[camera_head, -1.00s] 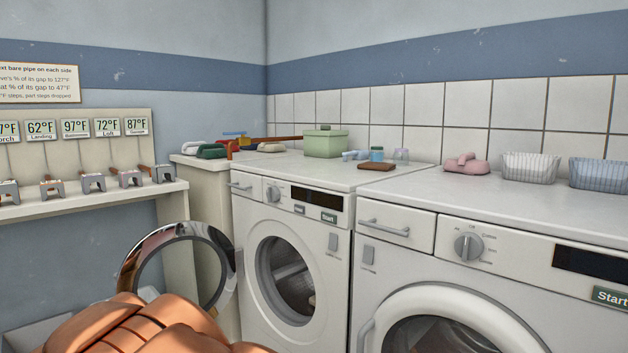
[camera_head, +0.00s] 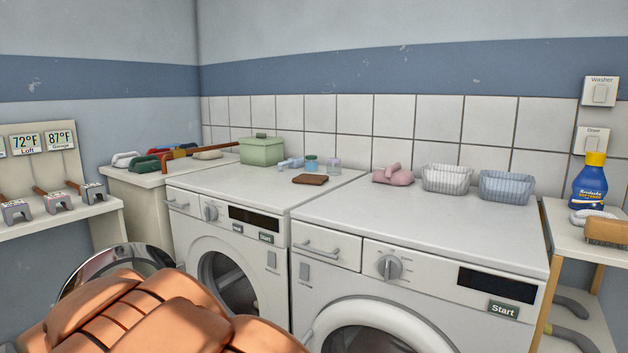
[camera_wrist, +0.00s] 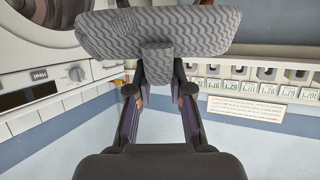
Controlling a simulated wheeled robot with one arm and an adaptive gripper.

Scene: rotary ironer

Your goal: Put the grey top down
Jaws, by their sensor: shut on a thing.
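The grey top (camera_wrist: 190,28) has a wavy knit pattern and fills the upper middle of the wrist view. My gripper (camera_wrist: 159,72) is shut on a narrow fold of it, and the wide part spreads beyond the fingertips. The fingers hide part of the fold. The head view shows neither the top nor my gripper; my copper-coloured arm covers its lower left.
Two white front-loading machines stand side by side; the left one (camera_head: 232,255) has its round door (camera_head: 100,265) swung open. On their tops are a green box (camera_head: 262,150), a pink item (camera_head: 393,175), a white basket (camera_head: 447,180) and a blue basket (camera_head: 507,187). A side shelf (camera_head: 570,240) holds a blue bottle (camera_head: 590,185).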

